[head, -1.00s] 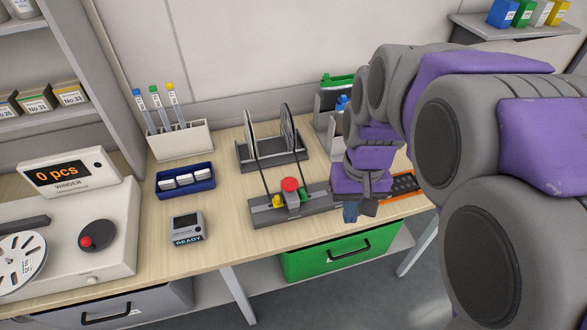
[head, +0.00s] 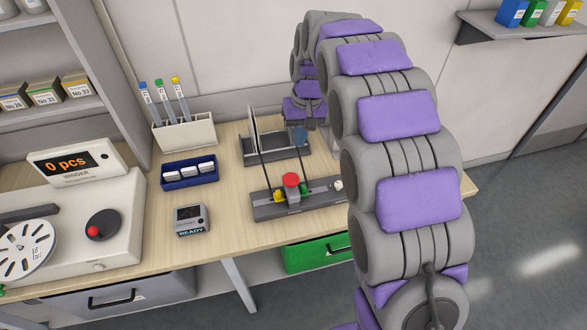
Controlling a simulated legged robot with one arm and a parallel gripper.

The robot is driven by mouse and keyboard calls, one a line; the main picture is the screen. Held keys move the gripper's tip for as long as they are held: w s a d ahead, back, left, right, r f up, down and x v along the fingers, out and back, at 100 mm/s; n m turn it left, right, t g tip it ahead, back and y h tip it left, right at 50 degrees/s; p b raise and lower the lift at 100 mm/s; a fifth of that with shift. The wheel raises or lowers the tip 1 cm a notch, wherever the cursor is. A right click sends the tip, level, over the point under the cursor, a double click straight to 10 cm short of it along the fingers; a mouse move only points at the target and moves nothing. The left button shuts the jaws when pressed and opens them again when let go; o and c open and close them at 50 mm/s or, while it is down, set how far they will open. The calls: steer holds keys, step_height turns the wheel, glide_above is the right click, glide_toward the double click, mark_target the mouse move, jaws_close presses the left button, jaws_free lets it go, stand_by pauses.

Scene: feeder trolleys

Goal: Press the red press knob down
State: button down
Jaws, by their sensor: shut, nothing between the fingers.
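The red press knob (head: 291,180) stands upright on top of a grey splicing fixture (head: 265,212) on the wooden bench. A yellow part (head: 279,196) and a green part (head: 305,188) flank its post. My gripper (head: 300,138) is shut and empty. It points down behind the knob in the picture, by the right end of the reel stand, and is apart from the knob. Part of the gripper is hard to make out at this size.
The reel stand (head: 262,153) holds upright reels, with dark tapes running to the fixture. A blue tray (head: 188,178), a small READY display (head: 191,219) and a winder (head: 110,225) are to the left. My arm hides the bench's right part.

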steer(key=shift+w+a, duration=0.15)
steer(key=b, duration=0.3)
glide_toward(292, 177)
steer(key=f, duration=0.7)
steer(key=shift+a, duration=0.3)
